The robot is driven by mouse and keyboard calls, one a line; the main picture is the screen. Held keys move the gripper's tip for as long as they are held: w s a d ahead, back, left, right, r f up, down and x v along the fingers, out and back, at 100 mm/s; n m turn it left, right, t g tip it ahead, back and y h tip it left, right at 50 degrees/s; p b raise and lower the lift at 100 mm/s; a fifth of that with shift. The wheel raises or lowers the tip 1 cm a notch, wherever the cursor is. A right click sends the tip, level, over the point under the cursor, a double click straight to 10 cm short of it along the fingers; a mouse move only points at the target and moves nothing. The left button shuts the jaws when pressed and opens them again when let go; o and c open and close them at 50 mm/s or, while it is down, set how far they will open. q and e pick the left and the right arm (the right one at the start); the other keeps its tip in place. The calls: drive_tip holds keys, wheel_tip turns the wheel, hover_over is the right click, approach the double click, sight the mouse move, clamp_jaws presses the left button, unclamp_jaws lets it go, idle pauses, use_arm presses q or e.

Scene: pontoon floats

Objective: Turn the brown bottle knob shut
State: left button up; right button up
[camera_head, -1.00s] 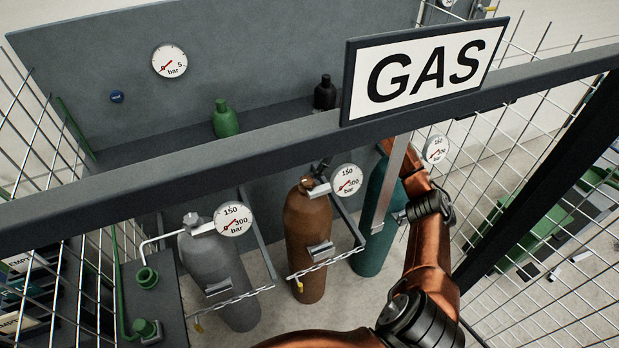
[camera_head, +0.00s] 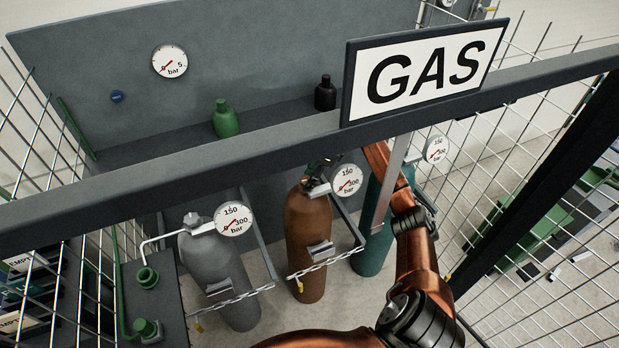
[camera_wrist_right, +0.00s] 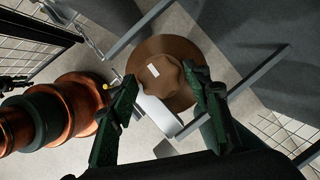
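The brown bottle (camera_head: 308,235) stands upright in the middle of the rack in the head view, with a chain across its front. Its lobed brown knob (camera_wrist_right: 160,77), with a small white mark, shows from above in the right wrist view. In the head view the knob is mostly hidden by my right gripper (camera_head: 319,168), which is at the bottle's top. In the wrist view my right gripper (camera_wrist_right: 160,78) is open, with one green finger on each side of the knob. I cannot tell whether the fingers touch it. My left gripper is in neither view.
A grey bottle (camera_head: 220,275) stands left and a teal bottle (camera_head: 372,255) right. A gauge (camera_head: 346,181) sits close beside the brown bottle's top. A dark beam (camera_head: 250,150) with the GAS sign (camera_head: 425,68) crosses in front. Wire mesh (camera_head: 540,180) closes the right side.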

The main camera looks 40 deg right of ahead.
drive_tip(key=c, duration=0.9)
drive_tip(key=shift+o, duration=0.2)
drive_tip(key=m+t+h+p, duration=0.1)
drive_tip(key=m, duration=0.2)
drive_tip(key=shift+s+r+m, duration=0.1)
drive_tip(key=shift+s+m, duration=0.05)
drive_tip(key=shift+m, duration=0.15)
drive_tip(key=m, duration=0.1)
drive_tip(key=m+h, duration=0.1)
drive_tip(key=m, duration=0.1)
drive_tip(key=m+h+p, duration=0.1)
drive_tip(key=shift+a+m+t, duration=0.25)
drive_tip(key=shift+m+t, duration=0.05)
drive_tip(key=m+h, duration=0.1)
drive_tip(key=m, duration=0.2)
drive_tip(key=shift+a+m, duration=0.15)
drive_tip(key=shift+m, duration=0.15)
drive_tip(key=m+h, duration=0.1)
drive_tip(key=m, duration=0.1)
drive_tip(key=m+g+h+b, duration=0.1)
drive_tip(key=m, duration=0.2)
drive_tip(key=shift+a+b, duration=0.15)
drive_tip(key=shift+b, duration=0.15)
